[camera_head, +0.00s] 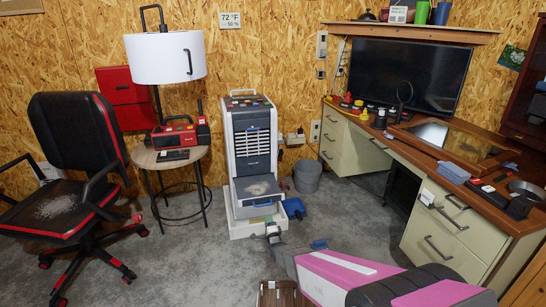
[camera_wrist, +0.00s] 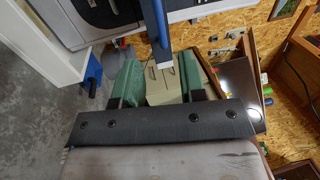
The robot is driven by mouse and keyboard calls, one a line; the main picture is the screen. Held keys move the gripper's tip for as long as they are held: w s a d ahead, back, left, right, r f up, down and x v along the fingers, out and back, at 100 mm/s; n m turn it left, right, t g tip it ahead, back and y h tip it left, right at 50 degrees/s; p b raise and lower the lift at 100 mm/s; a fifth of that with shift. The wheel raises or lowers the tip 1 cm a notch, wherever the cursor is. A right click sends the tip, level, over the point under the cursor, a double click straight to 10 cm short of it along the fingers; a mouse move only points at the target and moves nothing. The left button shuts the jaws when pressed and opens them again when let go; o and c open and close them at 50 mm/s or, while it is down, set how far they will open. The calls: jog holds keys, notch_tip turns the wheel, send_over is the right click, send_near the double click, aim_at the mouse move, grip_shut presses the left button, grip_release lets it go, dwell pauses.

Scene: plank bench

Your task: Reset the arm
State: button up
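My gripper (camera_head: 273,232) is in front of the white and dark appliance (camera_head: 252,135), low near its base. In the wrist view my gripper (camera_wrist: 161,72) has its two green-padded fingers apart, with no object visibly clamped. A blue bar with a pale end (camera_wrist: 156,30) reaches toward the gap between the fingers; I cannot tell whether it touches them. It looks like the blue handle (camera_head: 262,204) on the appliance's lower tray. My pink and black arm stretches low from the bottom right.
A desk (camera_head: 450,160) with drawers and a monitor (camera_head: 410,74) stands on the right. A grey bin (camera_head: 307,177) is beside the appliance. A round side table (camera_head: 168,157) and an office chair (camera_head: 75,165) stand left. Grey floor (camera_head: 190,260) is clear at front left.

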jog(key=s+d+r+n+g+h, duration=0.4)
jog(key=d+r+n+g, duration=0.3)
jog(key=d+r+g, duration=0.3)
jog(key=s+d+r+n+g, duration=0.4)
jog(key=s+d+r, duration=0.1)
jog(key=s, duration=0.5)
jog(key=s+d+r+n+g+h, duration=0.1)
jog(key=s+d+r+n+g, duration=0.2)
jog(key=s, duration=0.8)
jog(key=d+r+g, duration=0.2)
jog(key=d+r, duration=0.1)
jog(key=d, duration=0.1)
jog(key=shift+d+n, duration=0.3)
jog(key=shift+n, duration=0.1)
